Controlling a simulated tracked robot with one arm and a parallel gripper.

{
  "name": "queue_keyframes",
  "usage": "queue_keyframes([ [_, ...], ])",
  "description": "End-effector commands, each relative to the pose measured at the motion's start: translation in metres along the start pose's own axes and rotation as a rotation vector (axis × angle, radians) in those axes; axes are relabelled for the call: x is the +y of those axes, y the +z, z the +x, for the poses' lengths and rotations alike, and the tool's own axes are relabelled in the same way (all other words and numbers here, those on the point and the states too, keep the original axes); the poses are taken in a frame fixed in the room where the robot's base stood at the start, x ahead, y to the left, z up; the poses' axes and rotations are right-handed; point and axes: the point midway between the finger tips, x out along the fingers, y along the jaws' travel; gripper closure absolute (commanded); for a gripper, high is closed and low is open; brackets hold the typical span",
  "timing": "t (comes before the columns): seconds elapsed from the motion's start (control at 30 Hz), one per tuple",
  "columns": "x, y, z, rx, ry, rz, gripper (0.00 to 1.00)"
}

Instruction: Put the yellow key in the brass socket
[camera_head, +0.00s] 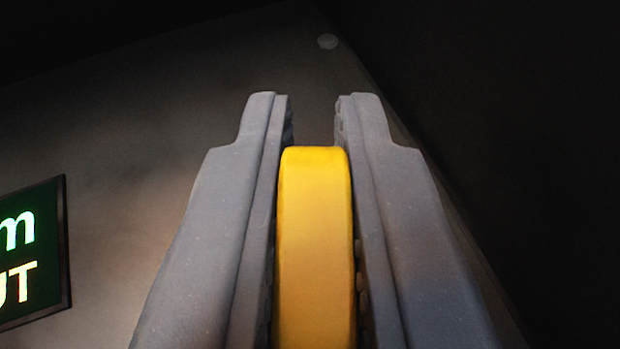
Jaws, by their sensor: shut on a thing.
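My gripper (314,115) fills the lower middle of the view, its two grey fingers pointing up the picture. It is shut on the yellow key (315,240), which shows as a rounded yellow block between the finger pads. The key's top end sits a little below the fingertips, and its lower end runs out of the picture. The brass socket is not in view.
The far right is dark.

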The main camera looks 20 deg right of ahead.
Motion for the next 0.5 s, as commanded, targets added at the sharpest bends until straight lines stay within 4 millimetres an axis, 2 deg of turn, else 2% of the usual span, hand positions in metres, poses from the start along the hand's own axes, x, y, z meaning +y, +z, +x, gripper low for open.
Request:
queue_keyframes([
  [0.07, 0.0001, 0.0105, 0.0044, 0.001, 0.0, -0.001, 1.0],
  [0.4, -0.0006, 0.0106, 0.004, 0.002, -0.001, -0.001, 1.0],
  [0.43, -0.0006, 0.0105, 0.0041, 0.002, -0.001, 0.0, 0.84],
  [0.5, -0.0007, 0.0104, 0.0039, 0.002, -0.001, 0.0, 0.68],
])
